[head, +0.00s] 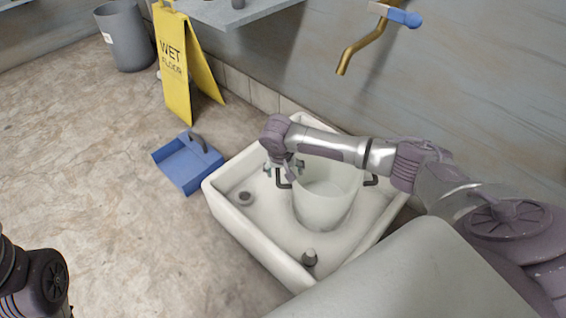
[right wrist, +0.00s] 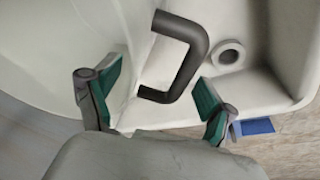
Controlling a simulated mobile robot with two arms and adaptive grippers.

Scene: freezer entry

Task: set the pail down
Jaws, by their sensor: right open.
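A white pail (head: 322,205) stands upright in the white floor sink (head: 250,244), with a dark handle on each of its two sides. My right gripper (head: 284,168) is at the pail's left handle, and the arm passes over the pail's rim and hides part of it. In the right wrist view, the two green-padded fingers (right wrist: 152,95) are spread apart. The dark handle (right wrist: 190,40) shows between and beyond them, and neither finger visibly grips it. Part of my left arm is at the lower left edge of the head view; its gripper does not show.
A brass tap (head: 360,48) with a blue lever is on the wall above the sink. A blue dustpan (head: 187,165) lies on the floor left of the sink. A yellow wet-floor sign (head: 178,85) and a grey bin (head: 127,42) stand farther back. The floor at left is clear.

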